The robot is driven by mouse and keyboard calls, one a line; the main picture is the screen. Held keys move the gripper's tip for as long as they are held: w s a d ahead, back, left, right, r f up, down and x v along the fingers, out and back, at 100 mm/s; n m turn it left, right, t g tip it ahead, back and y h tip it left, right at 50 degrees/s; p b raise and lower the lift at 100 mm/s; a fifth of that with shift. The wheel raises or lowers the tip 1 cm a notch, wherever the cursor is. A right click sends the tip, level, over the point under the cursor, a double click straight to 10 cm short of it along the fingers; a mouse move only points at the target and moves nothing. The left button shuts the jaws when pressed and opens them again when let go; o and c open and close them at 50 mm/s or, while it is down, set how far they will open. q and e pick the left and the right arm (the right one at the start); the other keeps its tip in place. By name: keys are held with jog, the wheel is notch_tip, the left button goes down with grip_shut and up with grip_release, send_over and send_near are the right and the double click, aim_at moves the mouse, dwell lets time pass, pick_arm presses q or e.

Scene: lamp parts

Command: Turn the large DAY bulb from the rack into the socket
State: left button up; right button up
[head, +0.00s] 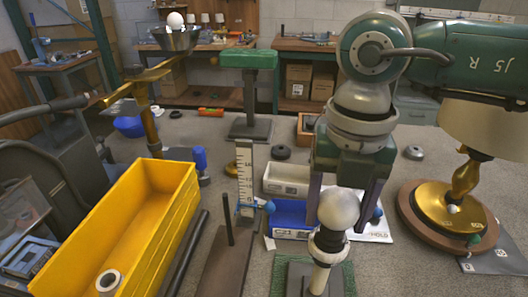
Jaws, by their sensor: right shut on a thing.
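My right gripper (339,211) comes down from the upper right. Its two fingers are on either side of a round white bulb (338,203) and shut on it. The bulb is upright, directly over a dark socket (329,241) on a pale stem (320,276). The bulb's lower end is hidden at the dark collar, so I cannot tell how deep it sits. No DAY marking is readable on it. Another white bulb (175,20) rests in a dark bowl (175,40) at the back left. My left gripper is not in view.
A yellow bin (130,225) fills the lower left. A lamp with a gold base (440,205) stands at right.

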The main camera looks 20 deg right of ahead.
jog(key=shift+m+p, duration=0.3)
jog(key=shift+m, duration=0.3)
jog(key=m+p, duration=0.1)
jog(key=m, duration=0.2)
jog(key=shift+m+p, duration=0.5)
jog(key=shift+m, duration=0.5)
jog(key=shift+f+m, duration=0.15)
jog(key=shift+m, duration=0.25)
